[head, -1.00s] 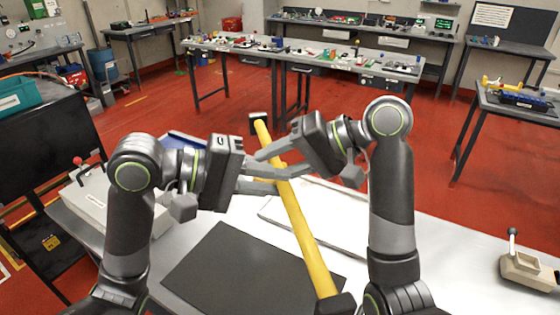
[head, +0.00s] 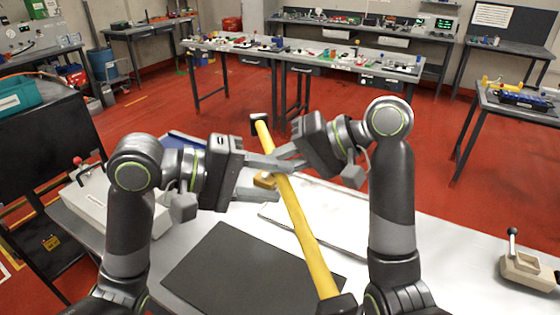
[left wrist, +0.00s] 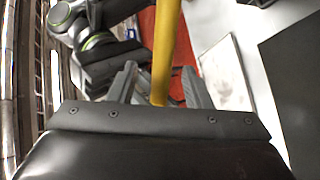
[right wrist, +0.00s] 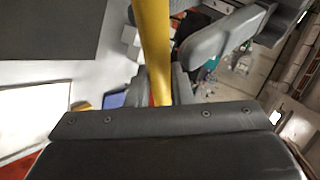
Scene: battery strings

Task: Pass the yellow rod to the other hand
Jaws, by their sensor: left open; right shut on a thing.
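The yellow rod (head: 307,237) has black end caps and hangs tilted in the air above the bench, its near end low and its far end high. My right gripper (head: 275,165) is shut on the rod in its upper part. My left gripper (head: 262,180) is open, with its fingers spread on either side of the rod. In the left wrist view the rod (left wrist: 165,50) passes between the open fingers (left wrist: 160,85). In the right wrist view the rod (right wrist: 153,45) runs up from between the right fingers (right wrist: 160,85).
A dark mat (head: 240,272) and a white panel (head: 330,215) lie on the bench below. A grey box with a red-knobbed lever (head: 115,205) stands at left. A beige lever device (head: 528,270) stands at right. The air around the rod is otherwise clear.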

